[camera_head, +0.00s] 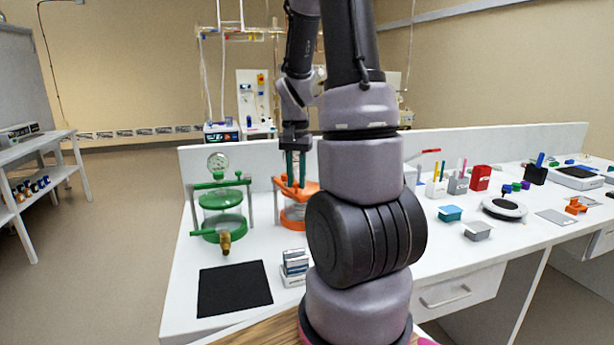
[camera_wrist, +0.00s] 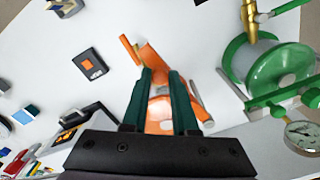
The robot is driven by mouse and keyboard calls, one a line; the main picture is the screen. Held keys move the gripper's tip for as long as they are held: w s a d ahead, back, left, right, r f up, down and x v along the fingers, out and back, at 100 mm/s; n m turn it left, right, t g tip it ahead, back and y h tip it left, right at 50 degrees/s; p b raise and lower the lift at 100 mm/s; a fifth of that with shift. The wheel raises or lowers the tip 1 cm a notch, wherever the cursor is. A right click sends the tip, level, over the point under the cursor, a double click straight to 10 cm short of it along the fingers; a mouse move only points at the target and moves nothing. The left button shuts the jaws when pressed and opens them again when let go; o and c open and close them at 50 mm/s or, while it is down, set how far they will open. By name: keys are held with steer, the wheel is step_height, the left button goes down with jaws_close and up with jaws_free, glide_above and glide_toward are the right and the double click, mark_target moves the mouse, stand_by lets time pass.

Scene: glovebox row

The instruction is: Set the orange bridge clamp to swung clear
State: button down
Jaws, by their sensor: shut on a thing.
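The orange bridge clamp (camera_head: 308,187) is part of the orange vessel (camera_head: 292,221) on the white bench, and my arm hides the vessel's right side in the head view. My gripper (camera_head: 295,181) points down at the clamp. In the wrist view its dark green fingers (camera_wrist: 167,98) are shut on an orange part of the clamp (camera_wrist: 160,110) between them. An orange bar (camera_wrist: 130,52) sticks out beyond the fingertips. A grey post (camera_wrist: 201,108) stands just right of the fingers. I cannot tell the clamp's exact angle, as the fingers cover much of it.
A green vessel (camera_head: 223,227) with its own green bridge, a gauge (camera_head: 217,161) and a brass valve (camera_head: 225,243) stands close on the left. A black mat (camera_head: 234,288) and a small grey device (camera_head: 295,264) lie in front. Containers and a round scale (camera_head: 504,208) are to the right.

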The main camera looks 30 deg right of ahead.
steer(key=shift+w+a+m, duration=0.25)
steer(key=shift+a+m, duration=0.65)
steer(key=shift+a, duration=0.25)
steer(key=shift+w+a+m, duration=0.25)
steer(key=shift+a+m, duration=0.65)
steer(key=shift+a, duration=0.2)
steer(key=c, duration=0.7)
jaws_free()
step_height(320, 180, up, 11)
steer(key=shift+f, duration=0.1)
